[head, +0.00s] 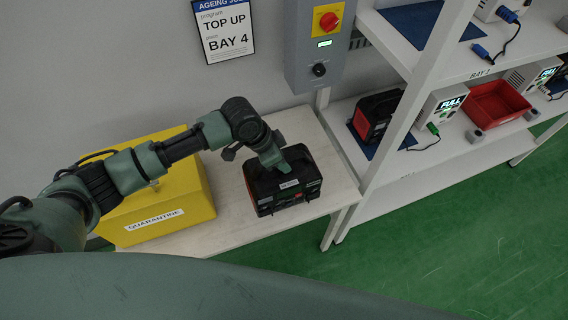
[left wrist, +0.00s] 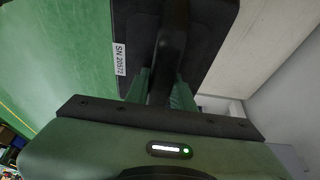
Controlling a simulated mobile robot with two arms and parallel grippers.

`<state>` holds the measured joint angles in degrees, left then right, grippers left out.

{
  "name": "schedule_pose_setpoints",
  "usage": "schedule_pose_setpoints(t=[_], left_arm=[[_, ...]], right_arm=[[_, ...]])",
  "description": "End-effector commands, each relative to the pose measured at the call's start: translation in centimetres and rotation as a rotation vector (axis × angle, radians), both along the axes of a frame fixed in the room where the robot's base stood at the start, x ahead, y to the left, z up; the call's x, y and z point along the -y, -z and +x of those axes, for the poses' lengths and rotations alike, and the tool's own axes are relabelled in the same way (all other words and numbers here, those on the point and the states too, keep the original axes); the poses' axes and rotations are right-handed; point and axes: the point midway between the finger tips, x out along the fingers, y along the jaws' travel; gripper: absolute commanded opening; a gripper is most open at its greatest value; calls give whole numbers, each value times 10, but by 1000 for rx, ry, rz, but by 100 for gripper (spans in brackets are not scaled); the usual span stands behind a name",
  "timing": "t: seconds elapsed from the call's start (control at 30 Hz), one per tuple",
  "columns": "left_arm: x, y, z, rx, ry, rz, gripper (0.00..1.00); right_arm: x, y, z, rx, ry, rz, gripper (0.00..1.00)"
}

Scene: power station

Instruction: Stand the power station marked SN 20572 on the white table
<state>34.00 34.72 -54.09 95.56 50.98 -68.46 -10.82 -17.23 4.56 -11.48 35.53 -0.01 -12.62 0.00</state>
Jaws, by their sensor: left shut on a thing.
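The black power station (head: 291,200) with red ends is at the white table (head: 338,183), upright, near its front edge. It looks to be on the tabletop, though I cannot see its underside. In the left wrist view the power station (left wrist: 212,40) carries a white label reading SN 20572 (left wrist: 120,60). My left gripper (head: 281,168) comes from above and is shut on its top handle (left wrist: 172,40). The handle runs between the two fingers in the left wrist view. My right gripper is not in view.
A yellow QUARANTINE box (head: 160,205) stands at the table's left. A grey switch panel (head: 320,50) hangs on the wall behind. A white shelf (head: 400,170) on the right holds another power station (head: 377,116), chargers and a red bin (head: 497,104).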

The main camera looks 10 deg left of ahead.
Motion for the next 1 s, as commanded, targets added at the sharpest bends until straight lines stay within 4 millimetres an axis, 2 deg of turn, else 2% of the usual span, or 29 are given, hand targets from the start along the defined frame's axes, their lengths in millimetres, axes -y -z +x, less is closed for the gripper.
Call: schedule_pose_setpoints(t=[0.1,1.0], left_arm=[[-4,-2,14,14,-1,-8,0],[-48,4,78,14,-1,-8,0]], right_arm=[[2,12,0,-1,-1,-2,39],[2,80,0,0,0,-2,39]])
